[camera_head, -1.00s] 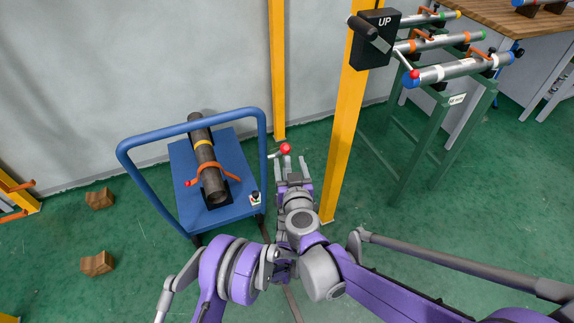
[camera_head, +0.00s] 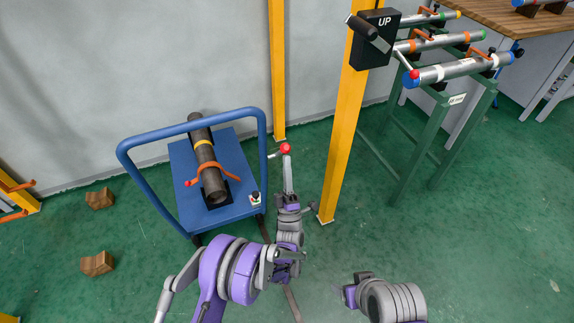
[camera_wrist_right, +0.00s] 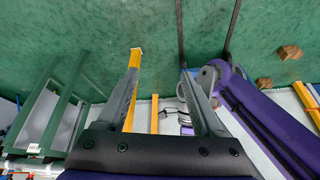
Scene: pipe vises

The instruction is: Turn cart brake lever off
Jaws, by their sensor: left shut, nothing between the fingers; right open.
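The cart brake lever (camera_head: 278,152) is a short pale rod with a red ball knob, beside the right upright of the blue cart's handle. My left gripper (camera_head: 288,162) is shut and empty, its fingers pointing up at the knob from just below. I cannot tell whether the tips touch the knob. My right arm shows in the head view at the lower right, but its fingers are not clear there. In the right wrist view my right gripper (camera_wrist_right: 160,85) is open, with nothing between its fingers. The lever cannot be made out in that view.
The blue cart (camera_head: 240,160) carries a dark pipe (camera_head: 205,165) under an orange clamp. A yellow post (camera_head: 345,130) with a black UP box (camera_head: 378,25) stands right of the lever. A green pipe rack (camera_head: 430,150) is farther right. Wooden blocks (camera_head: 97,263) lie left.

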